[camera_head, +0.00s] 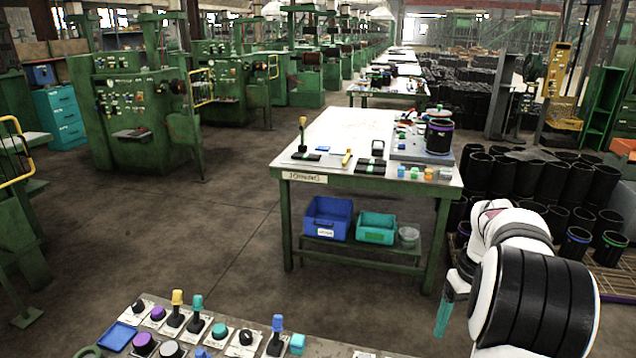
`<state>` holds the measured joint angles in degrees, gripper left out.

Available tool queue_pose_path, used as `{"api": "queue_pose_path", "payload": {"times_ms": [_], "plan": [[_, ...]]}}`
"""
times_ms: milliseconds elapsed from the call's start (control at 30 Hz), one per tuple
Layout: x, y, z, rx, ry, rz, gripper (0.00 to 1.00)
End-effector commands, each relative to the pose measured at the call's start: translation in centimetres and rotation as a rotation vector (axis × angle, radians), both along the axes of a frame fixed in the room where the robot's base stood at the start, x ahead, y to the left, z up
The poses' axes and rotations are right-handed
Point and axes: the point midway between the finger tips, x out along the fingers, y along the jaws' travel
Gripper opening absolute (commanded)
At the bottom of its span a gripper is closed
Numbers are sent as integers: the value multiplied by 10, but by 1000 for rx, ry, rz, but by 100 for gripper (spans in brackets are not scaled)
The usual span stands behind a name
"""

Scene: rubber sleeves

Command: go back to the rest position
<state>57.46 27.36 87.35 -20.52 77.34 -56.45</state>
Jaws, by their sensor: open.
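My arm, white with black bands, reaches in from the lower right. My gripper (446,310) is seen side-on at the arm's far end, dark with a teal finger pointing down. It is open, and I see nothing between its fingers. It hangs in front of the green workbench's right leg, above the floor and right of the near control panel. Part of the gripper is hidden behind my own arm.
A near panel (330,348) holds several knobs and levers. A green workbench (340,135) carries small coloured parts and a black sleeve (438,137); blue (327,217) and teal (376,227) bins sit below. Black sleeves (515,175) crowd the right.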

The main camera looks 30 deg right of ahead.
Motion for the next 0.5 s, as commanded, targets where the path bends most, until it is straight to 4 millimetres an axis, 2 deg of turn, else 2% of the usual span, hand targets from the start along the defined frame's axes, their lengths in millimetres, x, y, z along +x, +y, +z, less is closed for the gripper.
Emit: {"api": "queue_pose_path", "payload": {"times_ms": [33, 67, 100, 133, 167, 200, 233, 300, 400, 500], "plan": [[20, 46, 17, 4, -10, 12, 73], [29, 77, 26, 12, -14, 8, 73], [36, 119, 35, 26, -19, 3, 73], [37, 151, 41, 35, -20, -1, 73], [35, 183, 46, 44, -21, -6, 73], [27, 224, 50, 60, -21, -11, 73], [17, 254, 52, 71, -18, -16, 73], [-13, 312, 50, 97, -9, -28, 73], [-60, 365, 38, 124, 13, -45, 73], [-94, 388, 26, 139, 33, -60, 73]]}}
